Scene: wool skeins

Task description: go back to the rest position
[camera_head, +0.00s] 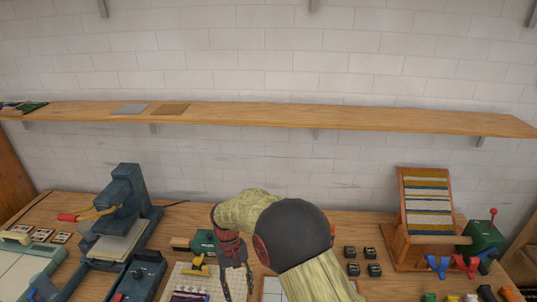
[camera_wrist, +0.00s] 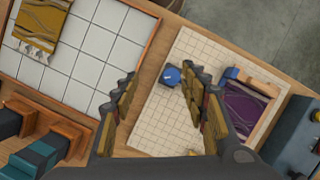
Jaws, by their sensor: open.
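My gripper (camera_head: 236,275) is low over the middle of the bench in the head view, pointing down, with my arm beside it. In the wrist view its two fingers (camera_wrist: 163,88) are apart and nothing is between them. Below them lie the cream gridded mat (camera_wrist: 150,120) and, to the left, the wooden-edged white tiled tray (camera_wrist: 75,65). A mustard patterned textile (camera_wrist: 42,22) lies on the tray. A purple patterned textile (camera_wrist: 243,110) lies on the mat, and a small blue object (camera_wrist: 172,75) sits near the right finger.
A dark press-like machine (camera_head: 122,210) stands at the left of the bench. A small loom (camera_head: 428,205) stands at the right, with several small dark blocks (camera_head: 352,268) left of it. A long wooden shelf (camera_head: 300,119) spans the wall behind.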

